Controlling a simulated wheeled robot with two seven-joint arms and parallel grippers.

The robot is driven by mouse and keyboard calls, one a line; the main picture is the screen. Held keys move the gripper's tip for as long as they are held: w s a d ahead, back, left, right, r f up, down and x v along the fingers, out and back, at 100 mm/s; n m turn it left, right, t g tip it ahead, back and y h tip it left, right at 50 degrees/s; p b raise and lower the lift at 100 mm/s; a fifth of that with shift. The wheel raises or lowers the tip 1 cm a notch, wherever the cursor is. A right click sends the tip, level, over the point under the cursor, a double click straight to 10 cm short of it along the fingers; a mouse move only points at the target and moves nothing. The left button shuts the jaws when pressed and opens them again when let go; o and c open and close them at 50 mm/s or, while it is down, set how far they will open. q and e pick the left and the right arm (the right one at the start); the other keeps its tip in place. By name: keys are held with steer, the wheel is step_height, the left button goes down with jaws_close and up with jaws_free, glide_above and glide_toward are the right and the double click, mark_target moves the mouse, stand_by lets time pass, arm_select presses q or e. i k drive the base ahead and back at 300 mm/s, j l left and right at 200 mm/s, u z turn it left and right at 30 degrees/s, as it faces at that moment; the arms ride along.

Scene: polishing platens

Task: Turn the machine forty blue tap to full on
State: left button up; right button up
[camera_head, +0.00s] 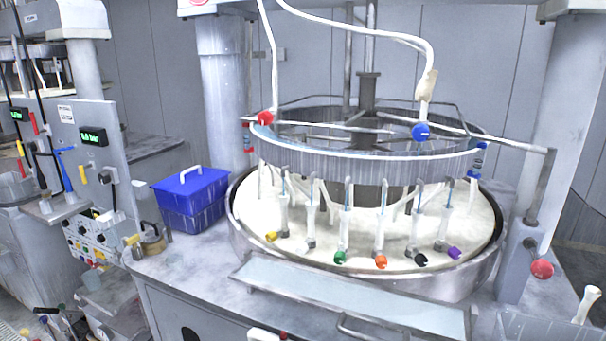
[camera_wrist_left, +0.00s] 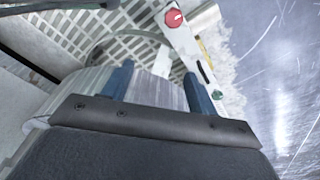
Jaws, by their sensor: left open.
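A blue tap (camera_head: 421,131) with a small white mark sits at the lower end of a white pipe, at the right front of the raised ring of the polishing machine (camera_head: 365,160). I cannot read a machine number, and its exact setting is too small to tell. My left gripper (camera_wrist_left: 158,88) shows in the left wrist view with its two blue fingers apart. A grey ribbed surface shows between and beyond the fingers, and I see nothing held. The left gripper does not show in the head view, and no tap shows in the wrist view. My right gripper is not in view.
A red tap (camera_head: 265,118) is on the ring's left. Several coloured taps hang below it, including a green one (camera_head: 340,257). A blue lidded box (camera_head: 191,196) stands left. A tray (camera_head: 350,300) lies in front. A red-knobbed white bar (camera_wrist_left: 185,45) lies beyond my left fingers.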

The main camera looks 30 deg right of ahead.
mark_target(420, 134)
steer(key=l+z, duration=0.2)
steer(key=z, duration=0.2)
steer(key=k+l+z, duration=0.1)
steer(key=z, duration=0.3)
steer(key=l+z, duration=0.4)
steer(key=j, duration=0.1)
